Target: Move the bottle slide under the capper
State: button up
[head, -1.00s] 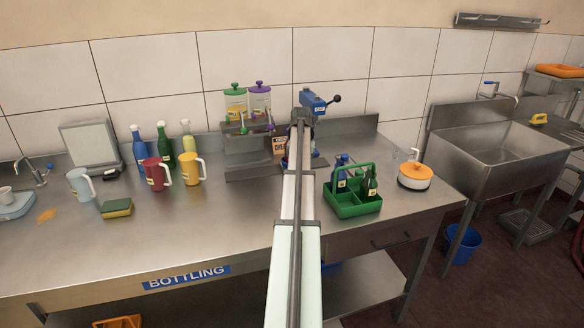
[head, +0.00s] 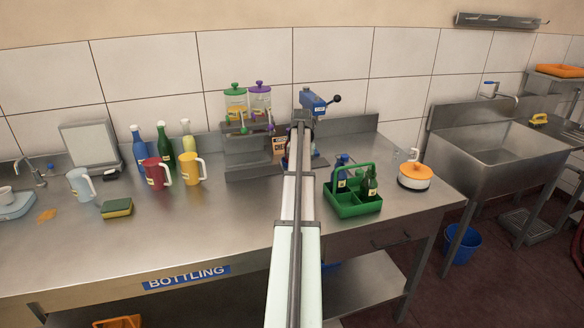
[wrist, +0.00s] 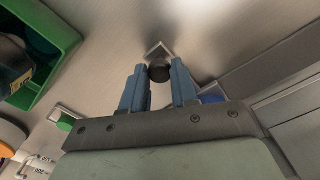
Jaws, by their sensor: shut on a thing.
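The blue capper (head: 314,104) with its black ball lever stands at the back of the bench, right of the dispensers. My arm covers the area in front of it, so the bottle slide and any bottle on it cannot be made out in the head view. In the wrist view, my gripper (wrist: 159,72) has its two blue fingers on either side of a dark round knob (wrist: 160,73) and is shut on it. A small bright metal piece (wrist: 156,49) shows beside the knob. I cannot tell how the knob joins the slide.
Dispensers with green and purple lids (head: 248,98) stand close on the left. Jugs (head: 157,173), bottles and a sponge (head: 117,208) are farther left.

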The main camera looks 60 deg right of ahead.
jog(key=shift+s+d, duration=3.8)
jog(key=o, duration=0.9)
jog(key=shift+o, duration=0.2)
notch_tip(320, 180, up, 14)
jog(key=shift+f, duration=0.1)
